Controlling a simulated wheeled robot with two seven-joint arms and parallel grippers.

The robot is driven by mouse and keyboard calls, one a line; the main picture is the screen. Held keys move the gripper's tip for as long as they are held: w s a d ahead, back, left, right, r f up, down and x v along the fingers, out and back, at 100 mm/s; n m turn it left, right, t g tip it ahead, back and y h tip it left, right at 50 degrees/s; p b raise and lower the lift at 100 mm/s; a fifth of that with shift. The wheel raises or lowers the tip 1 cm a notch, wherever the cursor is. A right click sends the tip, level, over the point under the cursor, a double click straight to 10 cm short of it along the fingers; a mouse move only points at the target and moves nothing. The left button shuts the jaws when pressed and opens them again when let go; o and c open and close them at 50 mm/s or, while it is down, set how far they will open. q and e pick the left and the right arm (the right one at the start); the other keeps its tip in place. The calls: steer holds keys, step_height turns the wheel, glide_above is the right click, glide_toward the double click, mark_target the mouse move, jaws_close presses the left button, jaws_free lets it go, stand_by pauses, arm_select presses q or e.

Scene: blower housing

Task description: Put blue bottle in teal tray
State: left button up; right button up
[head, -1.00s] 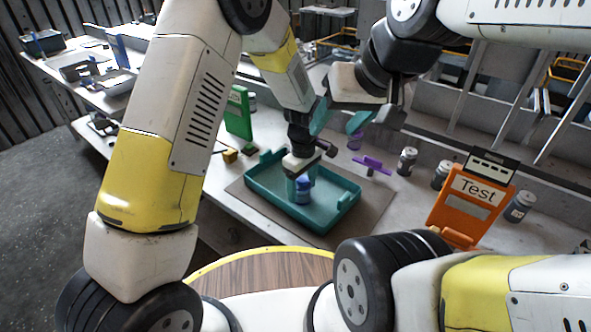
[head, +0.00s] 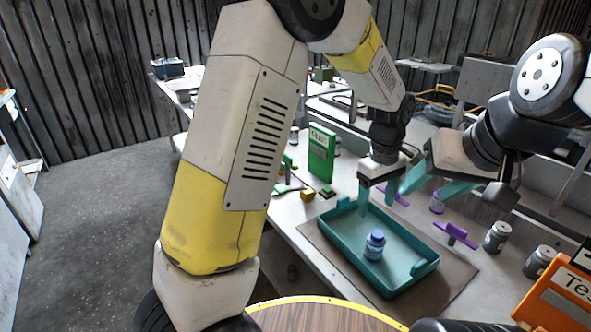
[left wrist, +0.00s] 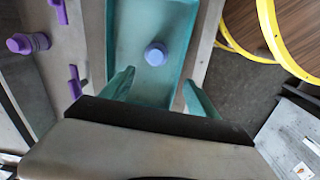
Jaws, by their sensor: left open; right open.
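The blue bottle (head: 374,246) stands upright inside the teal tray (head: 412,277). In the left wrist view the bottle (left wrist: 156,53) shows from above on the floor of the tray (left wrist: 124,42), just beyond the fingertips. My left gripper (head: 378,195) is open and empty above the tray's far side, apart from the bottle; its spread fingers (left wrist: 158,88) also show in the left wrist view. My right gripper (head: 436,186) is open and empty behind the tray, to the right of the left gripper.
Grey cans (head: 497,237) and an orange holder (head: 560,296) stand to the right. A green box (head: 321,153) and a yellow block (head: 307,196) are to the left.

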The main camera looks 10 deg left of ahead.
arm_select(q)
steer(key=s+a+r+m+t+h, duration=0.1)
steer(key=s+a+r+m, duration=0.15)
steer(key=a+r, duration=0.4)
steer(key=s+a+r+m+t+h, duration=0.1)
steer(key=s+a+r+t, duration=0.15)
steer(key=a+r, duration=0.4)
steer(key=s+a+r+m+t, duration=0.2)
steer(key=s+a+r+m, duration=0.2)
steer(key=s+a, duration=0.6)
steer(key=shift+s+a, duration=0.35)
steer(key=shift+s, duration=0.6)
